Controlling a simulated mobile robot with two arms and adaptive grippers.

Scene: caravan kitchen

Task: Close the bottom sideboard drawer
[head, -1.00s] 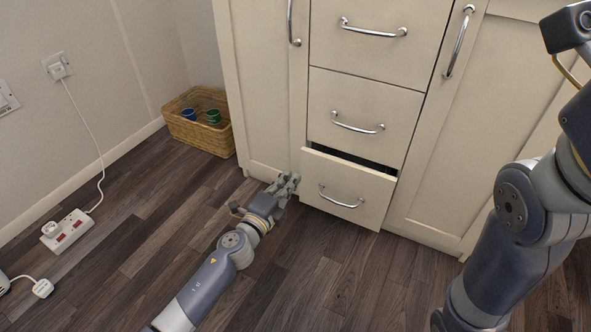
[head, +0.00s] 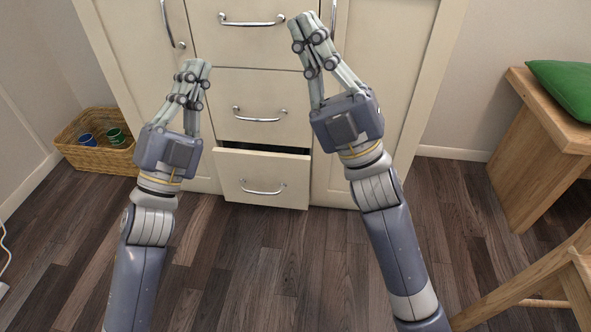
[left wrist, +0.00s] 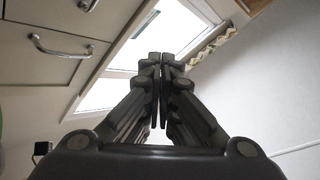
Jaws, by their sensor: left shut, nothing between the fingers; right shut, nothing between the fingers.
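The bottom sideboard drawer (head: 262,183) is cream with a curved silver handle (head: 262,188). It stands partly out from the sideboard, and a dark gap shows along its top edge. My left gripper (head: 194,66) is shut and empty, raised in front of the left side of the sideboard (head: 85,20), to the left of the drawer and above it. In the left wrist view its closed fingers (left wrist: 160,62) point up, with nothing between them. My right gripper (head: 302,20) is shut and empty, raised in front of the upper right part of the sideboard. Neither gripper appears to touch the drawer.
A wicker basket (head: 100,155) with a blue and a green cup stands on the floor at the left. A wooden bench (head: 520,150) with a green cushion (head: 565,85) is at the right, with a wooden chair or stool (head: 545,290) nearer. The floor before the drawer is clear.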

